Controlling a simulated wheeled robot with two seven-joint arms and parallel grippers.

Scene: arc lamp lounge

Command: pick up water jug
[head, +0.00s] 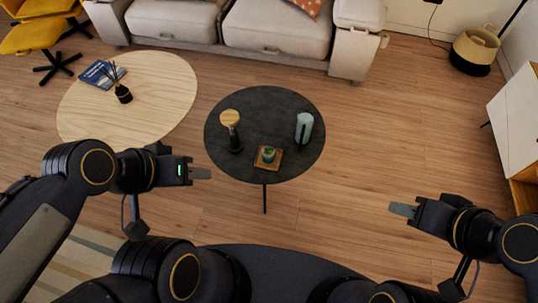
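A round black side table (265,105) stands in front of me. On its right side stands a pale teal, upright cylindrical vessel (304,128) with a dark strip on its face, which looks like a jug. On its left side stands a dark vessel (234,140) with a round wooden top. I cannot tell for sure which is the water jug. My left gripper (200,173) is left of the table, apart from everything on it. My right gripper (402,210) is over the floor to the right, also away from the table. Both seem empty; their finger gaps cannot be made out.
A small green-topped cup (269,154) sits on a square wooden tray (260,163) near the table's front. A pale wooden table (150,85) with a book (97,75) and diffuser (123,94) stands left. A sofa (278,32) is behind.

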